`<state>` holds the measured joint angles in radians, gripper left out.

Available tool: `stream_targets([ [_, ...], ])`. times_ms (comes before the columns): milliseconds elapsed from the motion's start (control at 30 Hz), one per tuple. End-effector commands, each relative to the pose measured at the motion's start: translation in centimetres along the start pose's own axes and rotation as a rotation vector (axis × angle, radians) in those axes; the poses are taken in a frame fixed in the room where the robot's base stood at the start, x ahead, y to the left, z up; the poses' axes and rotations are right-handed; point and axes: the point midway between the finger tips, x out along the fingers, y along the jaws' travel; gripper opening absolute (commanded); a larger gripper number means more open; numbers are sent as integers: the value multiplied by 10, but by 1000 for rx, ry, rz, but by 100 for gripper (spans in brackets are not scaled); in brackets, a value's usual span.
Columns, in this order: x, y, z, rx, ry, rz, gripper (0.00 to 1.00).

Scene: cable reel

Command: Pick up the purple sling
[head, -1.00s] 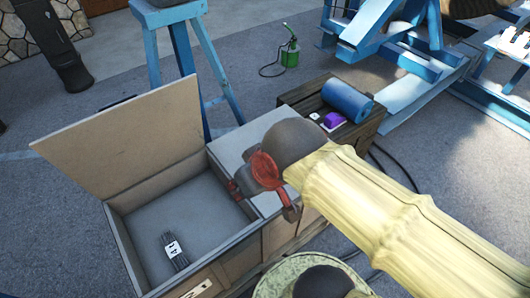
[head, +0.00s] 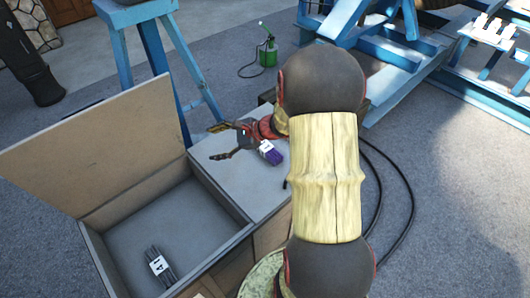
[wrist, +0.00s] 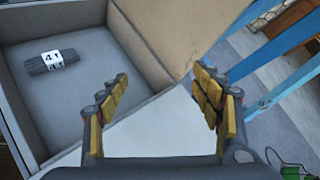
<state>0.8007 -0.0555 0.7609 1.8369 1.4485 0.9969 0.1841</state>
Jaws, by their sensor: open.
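A purple sling (head: 272,153) with a white tag shows in the head view, on or just above the pale top of the box, right of my gripper's fingers and close to my wrist. My gripper (head: 217,142) is open with its fingers pointing left over that pale top. In the wrist view my gripper's yellow-padded fingers (wrist: 161,78) are spread wide with nothing between them. The purple sling does not show in the wrist view. My arm covers the area to the right of the sling.
The open box (head: 192,208) has a raised tan lid (head: 90,150). A dark bundle tagged 4 (head: 161,268) lies inside. A blue trestle (head: 155,50) stands behind, with a green can (head: 268,50) beyond. Black cables lie on the floor at right. The wooden crate is mostly hidden by my arm.

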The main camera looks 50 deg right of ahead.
Motion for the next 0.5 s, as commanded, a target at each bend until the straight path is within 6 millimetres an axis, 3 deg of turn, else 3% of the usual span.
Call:
stream_targets([
  [33, 0, -8, -50, 137, 6, -82, 65],
  [200, -21, -27, -182, 504, 14, -361, 65],
  [333, -41, -24, -253, 683, 22, -516, 65],
  [400, -49, -20, -278, 743, 25, -571, 65],
  [500, -55, -17, -297, 791, 27, -616, 65],
])
